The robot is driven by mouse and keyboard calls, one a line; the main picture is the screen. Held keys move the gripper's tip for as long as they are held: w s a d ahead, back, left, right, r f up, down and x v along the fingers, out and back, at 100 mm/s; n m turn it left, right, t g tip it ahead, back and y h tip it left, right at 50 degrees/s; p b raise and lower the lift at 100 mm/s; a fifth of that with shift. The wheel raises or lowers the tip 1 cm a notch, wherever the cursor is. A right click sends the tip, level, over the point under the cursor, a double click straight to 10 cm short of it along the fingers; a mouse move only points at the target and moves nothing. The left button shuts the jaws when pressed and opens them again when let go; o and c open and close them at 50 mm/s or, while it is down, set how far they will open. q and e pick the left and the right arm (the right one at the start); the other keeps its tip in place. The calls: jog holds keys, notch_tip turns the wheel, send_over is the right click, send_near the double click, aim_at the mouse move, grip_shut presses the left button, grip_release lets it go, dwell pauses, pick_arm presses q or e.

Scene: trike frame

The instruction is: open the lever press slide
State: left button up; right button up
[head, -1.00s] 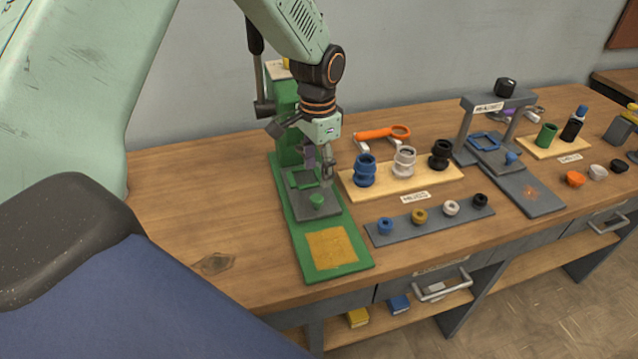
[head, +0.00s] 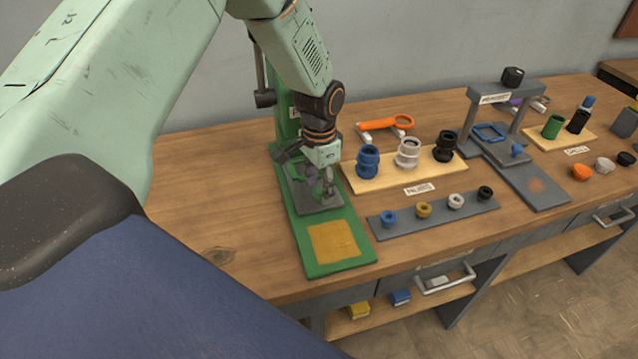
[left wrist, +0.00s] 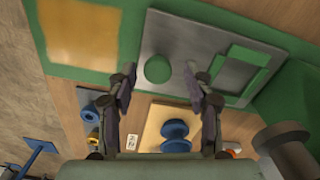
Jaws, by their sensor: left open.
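The green lever press (head: 288,118) stands at the back left of the workbench, on a long green base (head: 315,268) with a yellow-brown pad (head: 333,242). Its grey slide plate (head: 318,207) lies on the base behind the pad. The left wrist view shows the slide (left wrist: 190,40) with a round green knob (left wrist: 158,68) and a green rectangular frame (left wrist: 240,70). My left gripper (head: 326,188) is over the slide, pointing down. In the left wrist view its open fingers (left wrist: 160,76) appear on either side of the knob; contact is unclear. The gripper hides the knob in the head view.
A wooden board (head: 385,178) with blue, white and black spools stands close right of the press. A grey strip (head: 436,218) with several small rings lies in front of it. A second, grey press (head: 530,180) stands farther right. Bare bench lies left of the green base.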

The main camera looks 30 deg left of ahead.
pick_arm(q)
jog(key=shift+s+d+r, duration=0.35)
jog(key=shift+c, duration=1.5)
jog(key=shift+w+a+f, duration=0.2)
jog(key=shift+a+f, duration=0.1)
jog(key=shift+a, duration=0.1)
jog(key=shift+c, duration=1.4)
jog(key=shift+w, duration=0.15)
jog(key=shift+c, duration=0.8)
jog(key=shift+d+r, duration=0.15)
jog(key=shift+d, duration=0.1)
jog(key=c, duration=0.3)
jog(key=shift+a, duration=0.15)
grip_shut()
